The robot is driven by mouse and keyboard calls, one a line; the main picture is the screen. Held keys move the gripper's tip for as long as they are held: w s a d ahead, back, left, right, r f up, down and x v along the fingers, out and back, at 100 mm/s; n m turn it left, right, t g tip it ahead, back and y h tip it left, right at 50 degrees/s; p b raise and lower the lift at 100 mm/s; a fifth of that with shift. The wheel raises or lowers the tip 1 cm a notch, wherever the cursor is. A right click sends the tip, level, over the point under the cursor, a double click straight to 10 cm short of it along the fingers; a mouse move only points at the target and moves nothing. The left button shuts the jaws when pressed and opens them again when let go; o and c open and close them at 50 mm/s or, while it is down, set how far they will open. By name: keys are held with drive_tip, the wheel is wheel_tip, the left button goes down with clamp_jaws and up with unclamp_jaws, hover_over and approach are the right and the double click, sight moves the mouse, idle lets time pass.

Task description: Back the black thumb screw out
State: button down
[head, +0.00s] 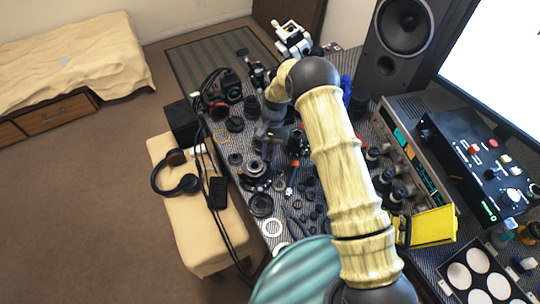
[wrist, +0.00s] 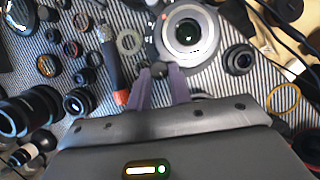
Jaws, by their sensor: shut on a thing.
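In the wrist view my gripper (wrist: 160,82) has its two purple-grey fingers shut on a small black knob, the black thumb screw (wrist: 158,69). The screw sits at the near left edge of a round silver-and-grey lens part (wrist: 187,32) with a dark glass centre. I cannot tell how far the screw stands out from it. In the head view my gripper (head: 272,142) is over the crowded table, just above the lens part (head: 256,169). The fingertips and screw are too small to make out there.
A small black lens (wrist: 239,60) lies to the right. Several lenses and rings crowd the striped mat. In the head view a yellow box (head: 430,226) stands at the right.

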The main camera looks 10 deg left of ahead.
drive_tip(key=shift+a+n, duration=0.1)
drive_tip(key=shift+n, duration=0.4)
drive_tip(key=shift+h, duration=0.3)
drive_tip(key=c, duration=1.3)
unclamp_jaws()
drive_tip(key=shift+o, duration=0.2)
drive_tip(key=shift+r, duration=0.1)
